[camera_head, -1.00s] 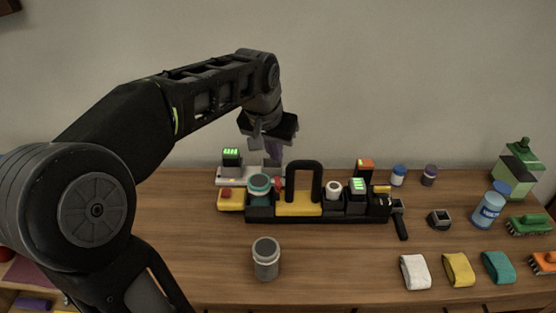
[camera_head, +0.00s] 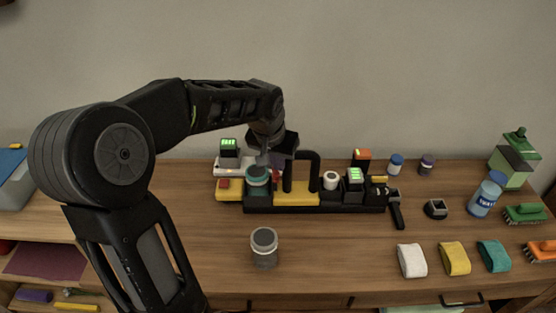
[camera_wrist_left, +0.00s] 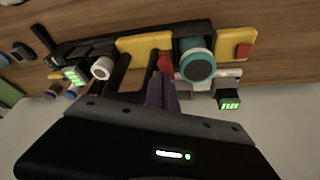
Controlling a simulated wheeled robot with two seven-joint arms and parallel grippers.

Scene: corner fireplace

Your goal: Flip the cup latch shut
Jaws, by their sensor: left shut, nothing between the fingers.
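My left gripper (camera_head: 264,161) hangs above and just behind the cup, fingers pointing down. In the wrist view its fingers (camera_wrist_left: 161,92) are together and empty, close to the red part; contact cannot be told. My right gripper is not in view.
The caddy's black arched handle (camera_head: 314,168) rises just right of the gripper. A white-grey block with a green display (camera_head: 228,148) stands at the left. A grey jar (camera_head: 264,247) stands in front. Rolled cloths (camera_head: 454,258) and bottles are at the right.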

